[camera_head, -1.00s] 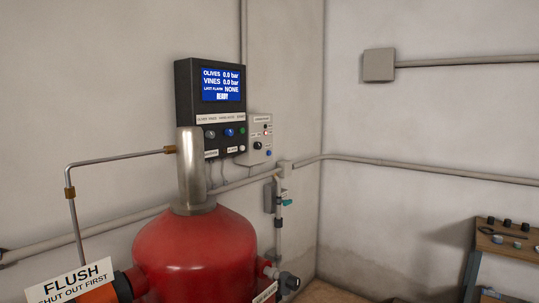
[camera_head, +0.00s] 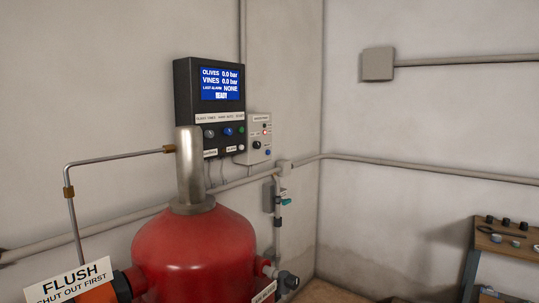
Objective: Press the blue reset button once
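Two small blue round controls are in view on the left wall. One (camera_head: 267,152) is at the lower right of a small grey box (camera_head: 260,118). The other (camera_head: 228,131) is on the dark controller panel (camera_head: 184,80), between a grey dial (camera_head: 209,133) and a green button (camera_head: 242,130). The labels beside them are too small to read, so I cannot tell which is the reset button. The controller's blue screen (camera_head: 221,84) reads OLIVES 0.0 bar, VINES 0.0 bar, LAST ALARM NONE, READY. Neither gripper is in view.
A red tank (camera_head: 195,250) with a metal neck (camera_head: 190,165) stands in front of and below the controller. A FLUSH sign (camera_head: 68,281) is at the lower left. Pipes run along both walls. A tool bench (camera_head: 500,245) stands at the right.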

